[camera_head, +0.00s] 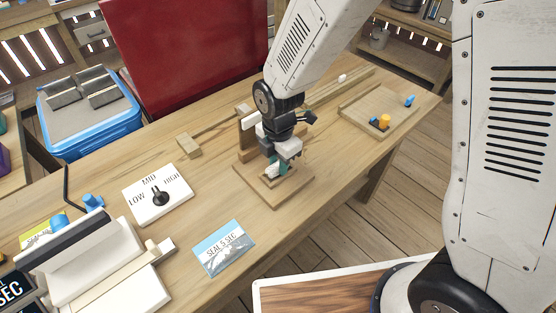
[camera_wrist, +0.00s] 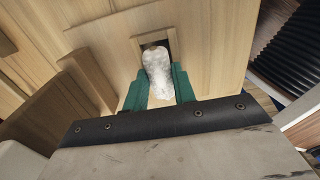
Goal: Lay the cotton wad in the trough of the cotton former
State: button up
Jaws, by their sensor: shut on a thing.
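The white, fluffy cotton wad (camera_wrist: 157,68) sits between the green fingertips of my gripper (camera_wrist: 158,92) in the wrist view. The gripper is shut on it. The wad's far end overlaps a dark rectangular trough in the pale wooden cotton former (camera_wrist: 105,40); I cannot tell whether it touches the trough floor. In the head view the former (camera_head: 295,199) is a wooden base with an upright block at its back left. My gripper (camera_head: 273,174) points down over the base, and its fingers and the arm hide most of the trough and the wad.
A LOW/MID/HIGH dial plate (camera_head: 148,205), a "SEAL 5 SEC" card (camera_head: 224,250) and a white sealer (camera_head: 100,275) lie to the left. A wooden tray (camera_head: 362,121) with small orange and blue pieces is at the right. Bare tabletop surrounds the former's front.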

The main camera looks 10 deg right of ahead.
jog(key=shift+f, duration=0.3)
jog(key=o, duration=1)
jog(key=shift+r, duration=0.1)
notch_tip(320, 180, up, 8)
jog(key=shift+f, duration=0.2)
